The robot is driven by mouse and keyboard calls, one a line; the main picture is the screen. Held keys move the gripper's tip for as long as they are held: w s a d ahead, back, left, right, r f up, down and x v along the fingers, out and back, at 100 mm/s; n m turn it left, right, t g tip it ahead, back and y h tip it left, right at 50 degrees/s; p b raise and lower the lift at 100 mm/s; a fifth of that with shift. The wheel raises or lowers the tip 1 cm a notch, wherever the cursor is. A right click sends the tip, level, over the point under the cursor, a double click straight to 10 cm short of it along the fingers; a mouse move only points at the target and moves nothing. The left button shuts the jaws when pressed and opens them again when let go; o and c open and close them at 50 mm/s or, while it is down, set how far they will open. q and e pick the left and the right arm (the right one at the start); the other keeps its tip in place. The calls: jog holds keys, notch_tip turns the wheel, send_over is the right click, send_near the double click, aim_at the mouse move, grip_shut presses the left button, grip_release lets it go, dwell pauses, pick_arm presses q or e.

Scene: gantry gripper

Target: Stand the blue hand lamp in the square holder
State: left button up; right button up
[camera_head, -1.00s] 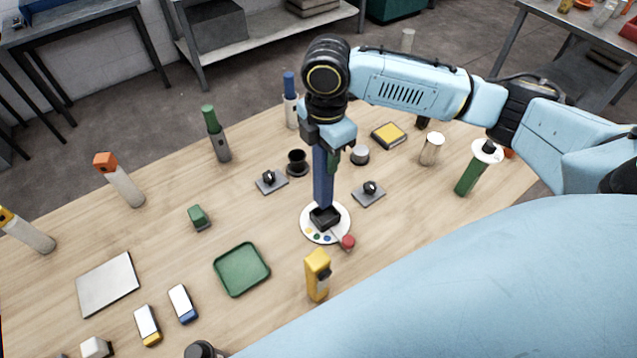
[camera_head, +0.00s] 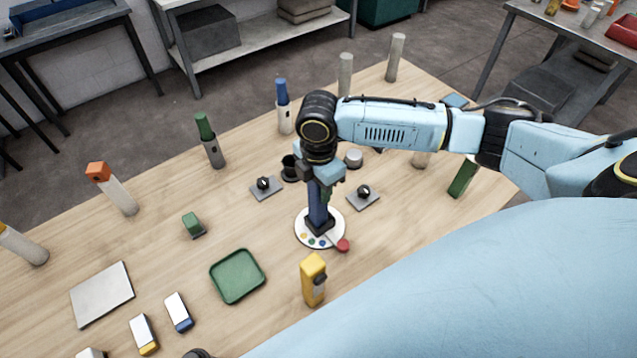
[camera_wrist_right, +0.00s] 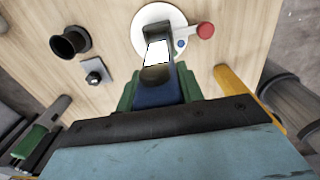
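The blue hand lamp (camera_head: 318,208) stands about upright under my right gripper (camera_head: 322,183), at the white round disc (camera_head: 300,234). My right gripper is shut around its blue body; green fingers flank it in the right wrist view (camera_wrist_right: 158,92). The lamp's lower end meets the black square holder (camera_head: 320,227) on the disc. How deep it sits is hidden. In the wrist view a dark piece with a bright white face (camera_wrist_right: 157,52) shows beyond the blue body; I cannot tell whether it belongs to lamp or holder. My left gripper is out of view.
A red knob (camera_head: 343,245) sits at the disc's edge, and a yellow upright object (camera_head: 313,280) stands close in front. A green tray (camera_head: 238,276) is to the left. Two small grey plates (camera_head: 266,188) and a black cup (camera_head: 290,168) lie behind.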

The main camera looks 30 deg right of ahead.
jog(key=o, duration=0.4)
notch_tip(320, 180, up, 12)
jog(key=shift+r, duration=0.2)
dwell(0.5)
